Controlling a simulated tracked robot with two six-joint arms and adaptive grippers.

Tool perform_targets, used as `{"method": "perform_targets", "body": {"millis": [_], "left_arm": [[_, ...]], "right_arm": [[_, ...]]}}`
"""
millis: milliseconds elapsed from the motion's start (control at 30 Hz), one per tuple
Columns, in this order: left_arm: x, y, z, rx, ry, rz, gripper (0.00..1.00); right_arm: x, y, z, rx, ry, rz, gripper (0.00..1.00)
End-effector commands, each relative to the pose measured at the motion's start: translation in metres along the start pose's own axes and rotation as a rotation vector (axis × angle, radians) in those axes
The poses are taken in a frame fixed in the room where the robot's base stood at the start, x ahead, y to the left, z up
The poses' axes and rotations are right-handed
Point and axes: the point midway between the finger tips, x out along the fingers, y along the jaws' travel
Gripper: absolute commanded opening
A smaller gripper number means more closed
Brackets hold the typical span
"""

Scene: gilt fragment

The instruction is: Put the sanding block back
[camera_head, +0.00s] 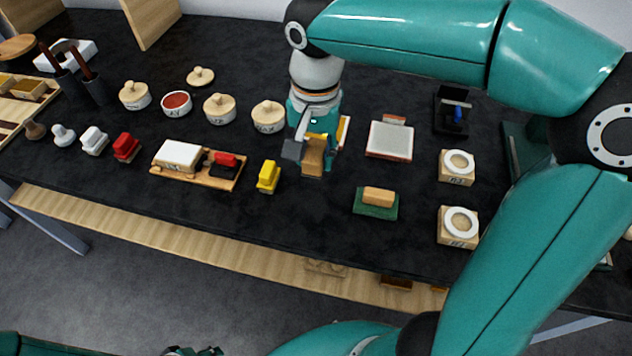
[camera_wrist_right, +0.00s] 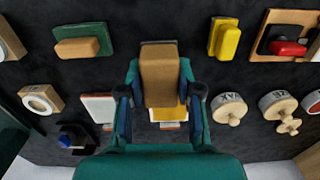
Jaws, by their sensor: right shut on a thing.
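My right gripper (camera_head: 312,150) is shut on a brown block (camera_head: 313,157), which looks like the sanding block. In the right wrist view the block (camera_wrist_right: 160,75) sits upright between the two fingers (camera_wrist_right: 160,88). It is held over the dark table; whether it touches the table I cannot tell. A white and yellow-orange piece (camera_head: 343,130) lies behind the gripper, partly hidden; it also shows in the wrist view (camera_wrist_right: 168,114). A similar tan block (camera_head: 379,195) rests on a green base (camera_head: 376,211). Part of my left gripper (camera_head: 192,351) shows at the bottom edge, mostly cut off.
A yellow block (camera_head: 268,177) stands left of the gripper, and a wooden tray (camera_head: 228,180) lies beyond it. A pale framed pad (camera_head: 390,141) and two ringed wooden blocks (camera_head: 457,167) stand right. Lidded pots (camera_head: 268,117) stand at back left. The front strip is mostly clear.

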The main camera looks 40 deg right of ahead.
Motion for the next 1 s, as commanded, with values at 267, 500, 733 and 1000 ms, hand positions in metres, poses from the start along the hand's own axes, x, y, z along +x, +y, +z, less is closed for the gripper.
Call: {"method": "perform_targets", "body": {"millis": [267,500,733,1000], "left_arm": [[0.006,-0.002,0.0,0.0,0.0,0.0,0.4],[0.01,-0.004,0.0,0.0,0.001,0.0,0.4],[0.011,-0.004,0.0,0.0,0.001,0.0,0.4],[0.013,-0.005,0.0,0.0,0.001,0.0,0.4]], "right_arm": [[0.039,-0.001,0.0,-0.003,0.001,0.0,0.02],[0.066,0.0,0.0,-0.004,-0.002,0.004,0.02],[0.083,-0.001,0.0,-0.004,0.0,-0.001,0.02],[0.085,-0.001,0.0,-0.004,0.001,-0.001,0.02]]}}
